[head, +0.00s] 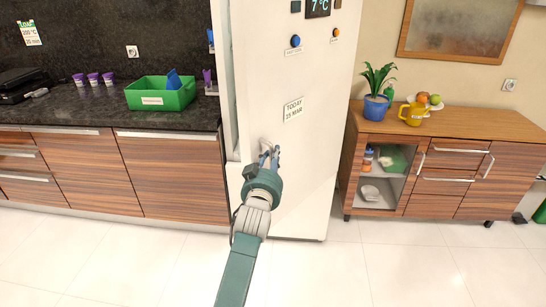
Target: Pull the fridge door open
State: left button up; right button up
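The tall white fridge (300,185) stands in the middle of the head view. Its front bears a small display, blue and orange knobs and a date label (293,109). A pale handle (266,143) shows low on the front, left of centre. My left gripper (270,155), grey-blue fingers on a green wrist, is at this handle. Its fingers are a little apart and overlap the handle in view; I cannot tell whether they grip it. A vertical seam runs along the fridge's left edge; whether the door is ajar is unclear. My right gripper is out of view.
A dark counter (60,118) with a green box (160,95) and purple cups (93,79) stands left of the fridge. A wooden sideboard (470,125) with a plant and yellow jug (413,111) stands right. The tiled floor (390,265) in front is clear.

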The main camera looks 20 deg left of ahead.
pick_arm(q)
jog(key=shift+a, duration=0.1)
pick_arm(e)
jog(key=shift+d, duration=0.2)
pick_arm(q)
jog(key=v, duration=0.7)
jog(key=shift+s, duration=0.25)
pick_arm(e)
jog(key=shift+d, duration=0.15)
